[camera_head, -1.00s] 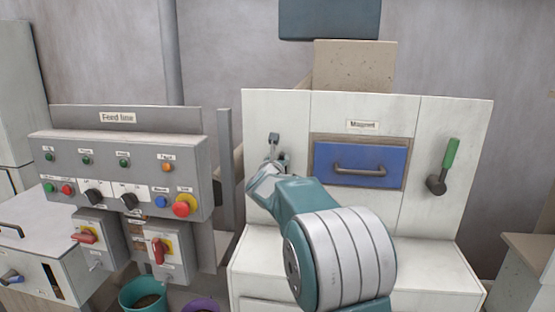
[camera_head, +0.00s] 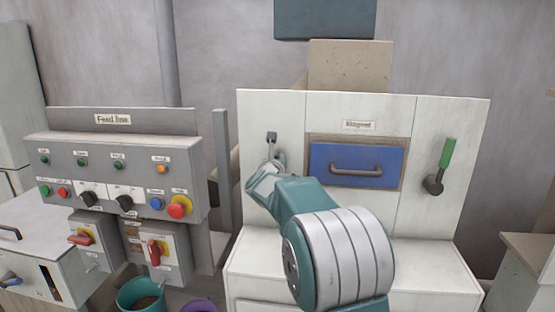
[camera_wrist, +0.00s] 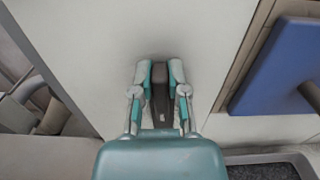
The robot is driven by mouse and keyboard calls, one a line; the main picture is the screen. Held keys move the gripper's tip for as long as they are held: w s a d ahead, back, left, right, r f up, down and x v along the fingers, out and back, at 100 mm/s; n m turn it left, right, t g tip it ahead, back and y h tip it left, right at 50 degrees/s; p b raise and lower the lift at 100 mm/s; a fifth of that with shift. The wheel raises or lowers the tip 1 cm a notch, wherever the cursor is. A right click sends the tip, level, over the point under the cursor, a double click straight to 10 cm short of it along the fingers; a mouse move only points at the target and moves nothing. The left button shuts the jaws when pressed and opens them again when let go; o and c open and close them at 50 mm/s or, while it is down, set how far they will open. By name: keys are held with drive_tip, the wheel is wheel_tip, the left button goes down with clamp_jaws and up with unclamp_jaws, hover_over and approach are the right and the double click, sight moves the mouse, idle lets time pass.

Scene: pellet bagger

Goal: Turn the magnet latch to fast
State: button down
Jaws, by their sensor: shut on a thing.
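The magnet latch is a small dark grey handle on the white cabinet front, left of the blue drawer (camera_head: 357,165) under the "Magnet" label (camera_head: 358,125). In the wrist view the dark latch handle (camera_wrist: 161,102) lies between the two teal and grey fingers of my gripper (camera_wrist: 160,73), which is shut on it. In the head view a small grey fitting (camera_head: 271,137) shows just above my gripper (camera_head: 277,158). My wrist hides most of the fingers and the handle there, so its exact turn is hard to tell.
The "Feed line" control panel (camera_head: 115,180) with buttons, knobs and red switches stands to the left. A grey post (camera_head: 224,175) stands close left of the cabinet. A teal bucket (camera_head: 140,294) is on the floor.

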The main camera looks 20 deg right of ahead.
drive_tip(key=shift+w+a+f+n, duration=0.2)
drive_tip(key=shift+f+n, duration=0.3)
drive_tip(key=shift+n, duration=2.4)
drive_tip(key=shift+w+a+f+n, duration=0.15)
drive_tip(key=shift+a+f+n, duration=0.25)
drive_tip(key=shift+n, duration=2.5)
drive_tip(key=shift+w+a+f+n, duration=0.15)
drive_tip(key=shift+f+n, duration=0.4)
drive_tip(key=shift+n, duration=2.35)
drive_tip(key=c, duration=0.6)
unclamp_jaws()
drive_tip(key=shift+c, duration=0.2)
drive_tip(key=shift+d+r, duration=0.1)
drive_tip(key=shift+r, duration=0.15)
drive_tip(key=v, duration=1.2)
